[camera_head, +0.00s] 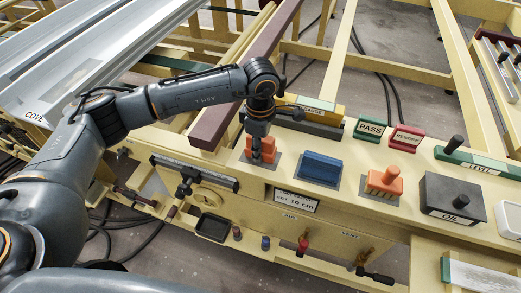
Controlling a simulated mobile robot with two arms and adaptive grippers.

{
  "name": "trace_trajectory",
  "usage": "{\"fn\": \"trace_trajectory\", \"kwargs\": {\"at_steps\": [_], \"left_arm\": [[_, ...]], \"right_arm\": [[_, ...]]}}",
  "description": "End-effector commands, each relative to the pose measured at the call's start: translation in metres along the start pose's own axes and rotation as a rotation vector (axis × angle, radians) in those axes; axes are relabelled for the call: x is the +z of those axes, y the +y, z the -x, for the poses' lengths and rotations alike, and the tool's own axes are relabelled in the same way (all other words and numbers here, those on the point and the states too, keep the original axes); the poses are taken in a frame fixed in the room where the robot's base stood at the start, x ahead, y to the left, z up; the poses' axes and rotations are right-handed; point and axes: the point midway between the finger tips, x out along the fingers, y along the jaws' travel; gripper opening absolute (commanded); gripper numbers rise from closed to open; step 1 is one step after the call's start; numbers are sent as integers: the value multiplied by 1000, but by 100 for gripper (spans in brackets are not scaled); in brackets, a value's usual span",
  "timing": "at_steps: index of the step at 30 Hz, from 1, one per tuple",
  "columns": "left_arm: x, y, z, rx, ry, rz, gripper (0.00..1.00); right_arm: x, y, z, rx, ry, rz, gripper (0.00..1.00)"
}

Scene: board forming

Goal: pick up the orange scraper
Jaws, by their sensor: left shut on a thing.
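The orange scraper (268,156) stands on a grey pad on the cream bench top, near the middle of the view. My left gripper (261,135) points down from above and is shut on its upper part, which the fingers partly hide. The scraper's lower part appears to be still at the pad; I cannot tell whether it touches. My right gripper is not in view.
To the right stand a blue block (321,168), another orange tool with a knob (384,181) and a dark OIL box (452,198). Behind are a green PASS block (370,129) and a red block (406,138). A dark red beam (246,75) runs close behind my left gripper.

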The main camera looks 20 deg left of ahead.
Motion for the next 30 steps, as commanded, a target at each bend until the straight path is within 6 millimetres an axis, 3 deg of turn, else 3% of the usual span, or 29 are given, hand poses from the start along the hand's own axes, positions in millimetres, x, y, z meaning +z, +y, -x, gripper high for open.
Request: {"fn": "trace_trajectory", "kwargs": {"at_steps": [8,13,21,30], "left_arm": [[0,1,6,3,-2,0,0],[0,2,29,8,-1,-2,0],[49,35,93,6,-2,-3,0],[97,71,121,2,0,-1,0]], "right_arm": [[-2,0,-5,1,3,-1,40],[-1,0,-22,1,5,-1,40],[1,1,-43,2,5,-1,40],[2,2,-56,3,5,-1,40]]}}
